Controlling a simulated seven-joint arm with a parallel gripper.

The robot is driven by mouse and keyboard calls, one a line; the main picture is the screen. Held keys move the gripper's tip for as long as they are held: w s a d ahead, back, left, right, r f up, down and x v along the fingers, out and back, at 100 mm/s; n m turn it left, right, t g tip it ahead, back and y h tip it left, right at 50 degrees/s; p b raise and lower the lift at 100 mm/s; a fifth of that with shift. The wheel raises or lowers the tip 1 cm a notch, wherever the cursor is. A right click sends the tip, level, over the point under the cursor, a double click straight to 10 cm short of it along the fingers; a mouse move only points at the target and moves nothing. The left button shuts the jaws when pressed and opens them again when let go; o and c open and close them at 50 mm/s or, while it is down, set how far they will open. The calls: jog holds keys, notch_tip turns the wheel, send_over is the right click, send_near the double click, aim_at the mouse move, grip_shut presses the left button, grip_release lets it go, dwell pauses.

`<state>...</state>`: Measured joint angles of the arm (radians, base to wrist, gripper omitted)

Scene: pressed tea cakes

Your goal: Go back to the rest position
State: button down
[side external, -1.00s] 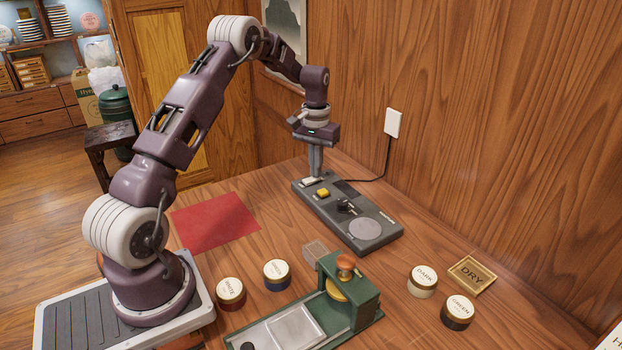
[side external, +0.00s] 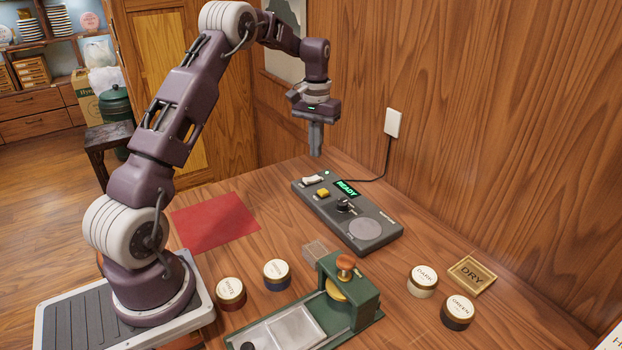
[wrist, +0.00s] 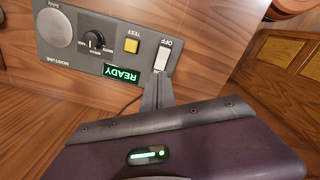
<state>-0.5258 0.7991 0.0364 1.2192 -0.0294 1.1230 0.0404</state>
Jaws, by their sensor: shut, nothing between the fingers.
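My gripper (side external: 316,152) is shut and empty. It hangs pointing down, a little above the far left end of the grey moisture meter (side external: 328,208), apart from it. In the wrist view the closed fingertips (wrist: 158,80) appear close to the white OFF switch (wrist: 162,57); the height between them is hard to judge there. The meter's display (wrist: 121,70) is lit green and reads READY. The meter also has a yellow TEST button (side external: 323,193), a black knob (side external: 343,205) and a round grey plate (side external: 365,229).
A green press (side external: 345,300) stands at the front. A DRY tray (side external: 472,273) lies at the right. A red mat (side external: 214,222) lies clear at left. A wood wall stands behind the meter.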

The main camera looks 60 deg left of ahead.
jog(key=shift+r, duration=0.25)
